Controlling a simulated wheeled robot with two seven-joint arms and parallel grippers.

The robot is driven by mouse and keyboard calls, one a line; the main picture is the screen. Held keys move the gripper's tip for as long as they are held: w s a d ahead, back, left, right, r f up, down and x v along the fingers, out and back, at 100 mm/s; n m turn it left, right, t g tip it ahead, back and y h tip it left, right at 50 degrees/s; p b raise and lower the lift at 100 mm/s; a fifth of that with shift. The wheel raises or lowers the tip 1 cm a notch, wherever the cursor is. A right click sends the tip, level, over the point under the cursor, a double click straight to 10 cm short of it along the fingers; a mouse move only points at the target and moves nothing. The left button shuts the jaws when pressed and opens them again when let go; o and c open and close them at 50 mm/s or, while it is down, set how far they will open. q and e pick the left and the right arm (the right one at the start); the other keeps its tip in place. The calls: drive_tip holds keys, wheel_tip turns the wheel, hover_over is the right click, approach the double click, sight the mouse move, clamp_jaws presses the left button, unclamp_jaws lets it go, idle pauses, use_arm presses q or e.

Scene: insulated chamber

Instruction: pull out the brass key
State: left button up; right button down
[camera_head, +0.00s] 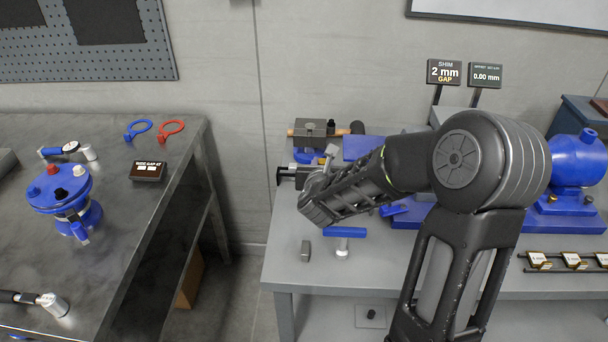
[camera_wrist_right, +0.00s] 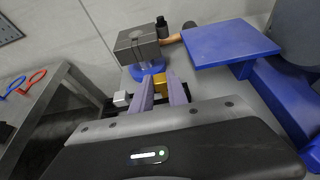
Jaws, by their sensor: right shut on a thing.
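The brass key (camera_wrist_right: 160,84) shows in the right wrist view as a gold piece between the fingers of my right gripper (camera_wrist_right: 161,94). The gripper is shut on it, beside a blue round base under a grey block. In the head view my right gripper (camera_head: 318,172) is at the left end of the grey bench, and the key is hidden there. I cannot tell how far the key sits in its seat. My left gripper is in neither view.
A grey block (camera_head: 314,131) with a copper-coloured rod stands just behind the gripper. A blue plate (camera_head: 362,147) is to its right. A blue-handled tool (camera_head: 344,232) and a small grey block (camera_head: 306,250) lie in front. A dark table (camera_head: 110,230) stands left across a gap.

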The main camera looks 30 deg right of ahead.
drive_tip(key=shift+r+p, duration=0.85)
drive_tip(key=shift+r, duration=1.4)
